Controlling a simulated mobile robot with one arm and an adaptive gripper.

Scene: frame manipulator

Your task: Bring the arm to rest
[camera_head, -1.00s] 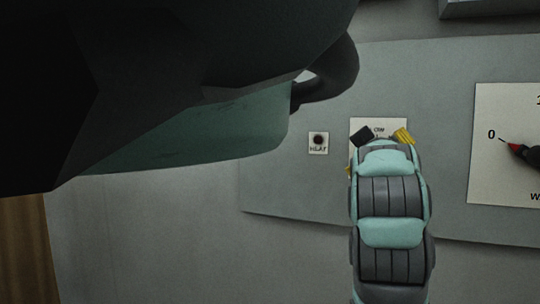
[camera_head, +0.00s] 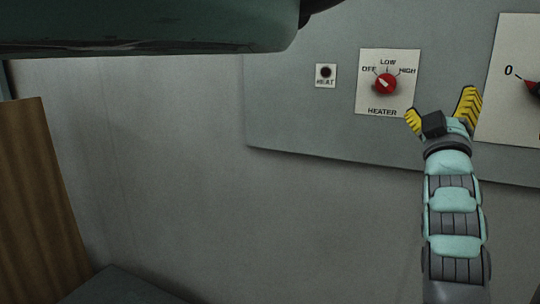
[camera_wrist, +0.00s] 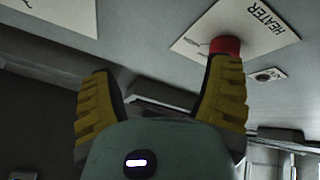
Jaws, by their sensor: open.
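My gripper (camera_head: 442,104) is open and empty, its two yellow fingers spread. In the head view it stands at the right, in front of the grey panel and to the lower right of the red heater knob (camera_head: 386,84). The knob sits on a white plate with OFF, LOW and HIGH marks, and its pointer is turned toward the OFF side. In the wrist view the fingers (camera_wrist: 162,108) show wide apart, and the red knob (camera_wrist: 225,45) appears beyond the right fingertip. No contact with it can be made out.
The wall (camera_head: 180,180) below the panel is bare. A brown wooden board (camera_head: 38,190) stands at the far left.

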